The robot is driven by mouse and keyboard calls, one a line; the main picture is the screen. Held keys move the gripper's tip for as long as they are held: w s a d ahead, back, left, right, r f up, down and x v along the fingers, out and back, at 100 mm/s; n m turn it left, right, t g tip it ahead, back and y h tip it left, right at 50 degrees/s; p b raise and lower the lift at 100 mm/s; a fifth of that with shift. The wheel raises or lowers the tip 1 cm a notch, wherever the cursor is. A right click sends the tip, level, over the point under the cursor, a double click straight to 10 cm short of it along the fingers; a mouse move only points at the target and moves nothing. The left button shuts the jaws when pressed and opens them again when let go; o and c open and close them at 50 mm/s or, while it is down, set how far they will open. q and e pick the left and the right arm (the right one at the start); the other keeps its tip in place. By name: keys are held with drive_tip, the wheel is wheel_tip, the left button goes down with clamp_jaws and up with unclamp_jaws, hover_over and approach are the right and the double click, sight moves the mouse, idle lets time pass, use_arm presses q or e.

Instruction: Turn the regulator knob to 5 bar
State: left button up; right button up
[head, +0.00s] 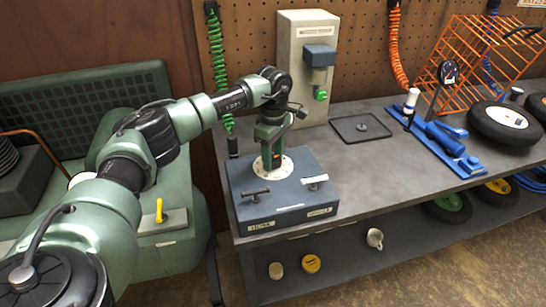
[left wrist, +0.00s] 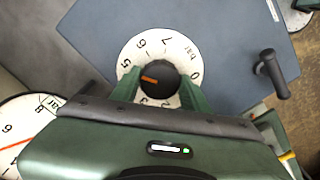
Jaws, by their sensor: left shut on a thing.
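The regulator knob (left wrist: 165,75) is black with an orange pointer mark, set in a white dial (left wrist: 158,45) numbered in bar. In the left wrist view the mark points left and slightly up, a little below the 5; the 4 is hidden by a finger. My left gripper (left wrist: 158,88) is shut on the knob, with a green finger on each side. In the head view this gripper (head: 271,160) points down onto the dial plate on the blue-grey box (head: 285,205), and hides the knob. My right gripper is in neither view.
Two T-handles, one black (head: 256,193) and one white (head: 314,181), stand on the box near the gripper. A second white gauge (left wrist: 20,125) with an orange needle is partly visible. A grey unit (head: 302,60) stands behind; a shallow black tray (head: 361,128) lies right.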

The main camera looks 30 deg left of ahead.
sight(273, 159)
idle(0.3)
use_arm(q)
drive_tip(key=o, duration=1.3)
drive_tip(key=shift+o, duration=0.2)
wheel_tip(273, 159, up, 8)
drive_tip(key=shift+f+b, duration=0.1)
drive_tip(key=shift+b, duration=0.45)
drive_tip(key=shift+f, duration=0.15)
